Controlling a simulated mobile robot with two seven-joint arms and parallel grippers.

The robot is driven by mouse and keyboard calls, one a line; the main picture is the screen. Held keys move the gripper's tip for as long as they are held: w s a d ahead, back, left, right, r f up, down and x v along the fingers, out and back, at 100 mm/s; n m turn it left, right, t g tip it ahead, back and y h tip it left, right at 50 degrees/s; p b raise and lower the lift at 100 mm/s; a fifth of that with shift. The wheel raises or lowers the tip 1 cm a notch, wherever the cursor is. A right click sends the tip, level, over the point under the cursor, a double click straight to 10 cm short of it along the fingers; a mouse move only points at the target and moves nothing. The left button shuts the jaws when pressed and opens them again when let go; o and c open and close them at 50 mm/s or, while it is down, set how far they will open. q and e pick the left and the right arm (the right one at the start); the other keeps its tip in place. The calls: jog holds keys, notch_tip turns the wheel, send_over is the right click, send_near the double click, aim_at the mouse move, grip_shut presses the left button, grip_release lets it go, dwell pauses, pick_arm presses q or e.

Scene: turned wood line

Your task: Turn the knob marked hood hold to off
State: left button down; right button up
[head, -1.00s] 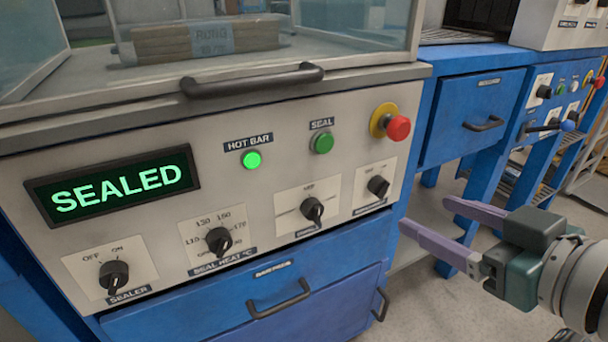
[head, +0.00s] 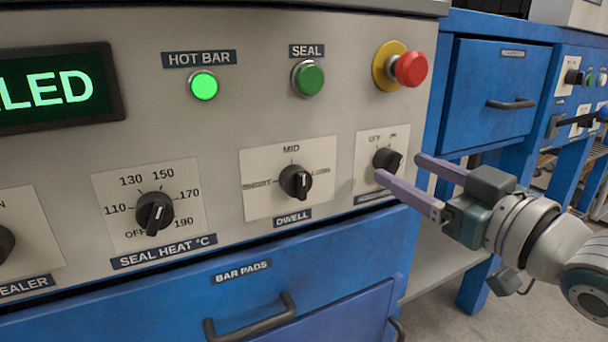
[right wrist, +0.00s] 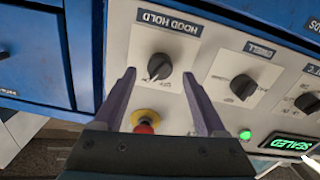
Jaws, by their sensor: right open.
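The hood hold knob (head: 387,160) is a black knob on a white plate at the right end of the panel, marked OFF and ON. In the right wrist view the knob (right wrist: 160,66) appears upside down with its HOOD HOLD label readable; its pointer seems turned toward the ON side. My right gripper (head: 400,166) is open, its purple fingers close in front of the knob. In the right wrist view the fingertips of the gripper (right wrist: 158,74) lie to either side of the knob, with nothing held; contact cannot be told. My left gripper is not in view.
The dwell knob (head: 296,182) and seal heat knob (head: 155,213) are to the left. A red emergency button (head: 410,68) and green seal button (head: 308,78) sit above. A blue drawer with a handle (head: 250,318) is below. The display (head: 55,88) is lit green.

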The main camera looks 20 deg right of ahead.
aim_at(390, 163)
jog(key=shift+w+b, duration=0.3)
jog(key=shift+w, duration=0.8)
grip_shut()
